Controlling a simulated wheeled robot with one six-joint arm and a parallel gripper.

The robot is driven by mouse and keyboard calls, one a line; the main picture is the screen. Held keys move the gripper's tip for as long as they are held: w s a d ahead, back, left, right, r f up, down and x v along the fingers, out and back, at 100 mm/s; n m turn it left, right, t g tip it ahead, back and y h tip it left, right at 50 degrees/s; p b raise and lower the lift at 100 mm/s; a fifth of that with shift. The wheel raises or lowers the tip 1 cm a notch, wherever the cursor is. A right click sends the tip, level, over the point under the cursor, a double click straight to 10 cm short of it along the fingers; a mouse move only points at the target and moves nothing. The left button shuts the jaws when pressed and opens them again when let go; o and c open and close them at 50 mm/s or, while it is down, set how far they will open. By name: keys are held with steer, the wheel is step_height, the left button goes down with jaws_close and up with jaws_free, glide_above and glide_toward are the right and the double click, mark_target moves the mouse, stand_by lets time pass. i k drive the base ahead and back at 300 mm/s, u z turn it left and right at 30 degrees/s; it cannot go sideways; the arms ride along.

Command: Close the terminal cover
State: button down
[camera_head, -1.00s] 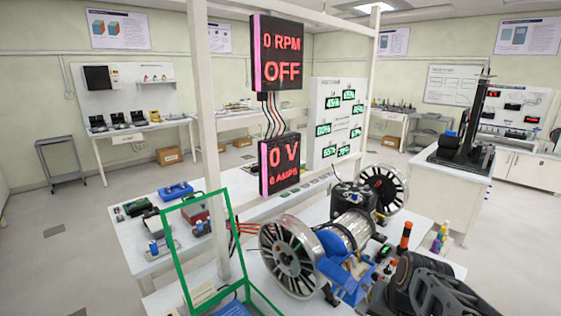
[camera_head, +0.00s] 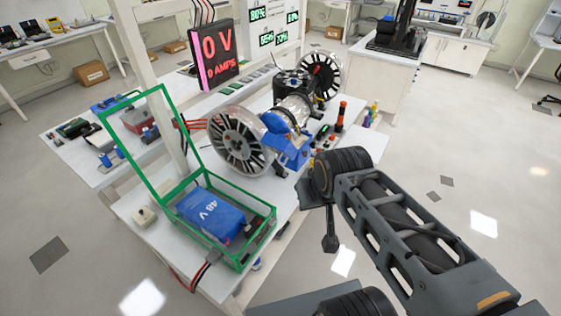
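The terminal cover (camera_head: 128,164) looks like a green-edged, see-through frame. It stands raised and tilted back at the far left edge of a green-edged box (camera_head: 262,240) on the white bench. The box is open on top and holds a blue battery (camera_head: 212,212) marked 48 V. My gripper (camera_head: 330,240) seems to be the dark part hanging below the wrist, right of the box and apart from it and the cover. Its fingers are too small and dark to tell whether they are open or shut. I see nothing held in it.
A large spoked wheel (camera_head: 238,142) and blue motor stand (camera_head: 290,150) stand on the bench behind the box. A white post (camera_head: 168,105) rises behind the cover. A small switch box (camera_head: 145,216) sits left of the box. Cables hang at the front edge.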

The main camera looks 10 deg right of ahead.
mark_target(278, 151)
steer(key=k, duration=0.9)
steer(key=u, duration=0.3)
steer(key=i, duration=0.75)
steer(key=u, duration=0.2)
steer(key=k, duration=0.6)
steer(key=u, duration=0.85)
steer(key=i, duration=0.9)
steer(key=z, duration=0.45)
